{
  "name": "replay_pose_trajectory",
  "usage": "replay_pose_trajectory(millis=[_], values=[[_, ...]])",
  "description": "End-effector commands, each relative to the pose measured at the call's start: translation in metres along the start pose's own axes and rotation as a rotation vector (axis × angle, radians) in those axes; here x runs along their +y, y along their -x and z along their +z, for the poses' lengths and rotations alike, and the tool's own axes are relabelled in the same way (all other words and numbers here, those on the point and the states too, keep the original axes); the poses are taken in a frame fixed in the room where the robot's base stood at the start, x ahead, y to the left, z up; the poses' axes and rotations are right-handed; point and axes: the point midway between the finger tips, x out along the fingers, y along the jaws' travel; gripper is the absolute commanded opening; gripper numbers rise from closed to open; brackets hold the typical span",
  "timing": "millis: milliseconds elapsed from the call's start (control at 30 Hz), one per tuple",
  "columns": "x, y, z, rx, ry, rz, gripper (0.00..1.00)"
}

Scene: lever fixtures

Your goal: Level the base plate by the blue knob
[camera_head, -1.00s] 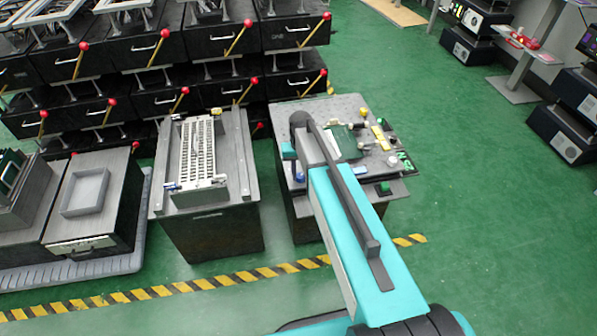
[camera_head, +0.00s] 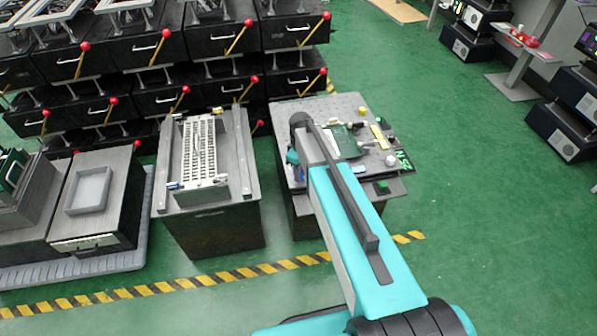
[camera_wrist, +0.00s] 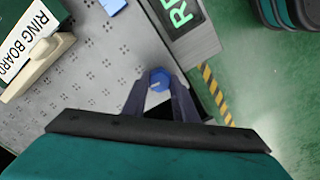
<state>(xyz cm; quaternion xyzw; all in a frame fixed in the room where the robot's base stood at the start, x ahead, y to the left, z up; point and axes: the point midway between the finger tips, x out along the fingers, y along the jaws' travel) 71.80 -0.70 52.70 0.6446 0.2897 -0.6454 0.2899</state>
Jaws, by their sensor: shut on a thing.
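The blue knob (camera_wrist: 159,79) shows in the wrist view between the two dark fingers of my gripper (camera_wrist: 159,92). The fingers are shut on it from both sides. The grey, dotted base plate (camera_wrist: 100,75) lies around and behind the knob in the wrist view. In the head view the plate (camera_head: 346,107) tops the right-hand stand, with my arm across its left part. A dark display with green letters (camera_wrist: 180,12), partly cut off, sits near the plate's edge.
A green board (camera_head: 345,141) and several small parts also lie there. A stand with a slotted metal fixture (camera_head: 200,150) is to the left. Green floor lies open at the right.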

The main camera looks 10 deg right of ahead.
Motion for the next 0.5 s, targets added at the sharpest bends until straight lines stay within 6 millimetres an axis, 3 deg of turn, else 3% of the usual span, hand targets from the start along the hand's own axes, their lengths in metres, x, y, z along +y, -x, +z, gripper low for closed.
replay_pose_trajectory(millis=[500], values=[[0.0007,0.0012,-0.0031,0.008,0.339,0.004,0.03]])
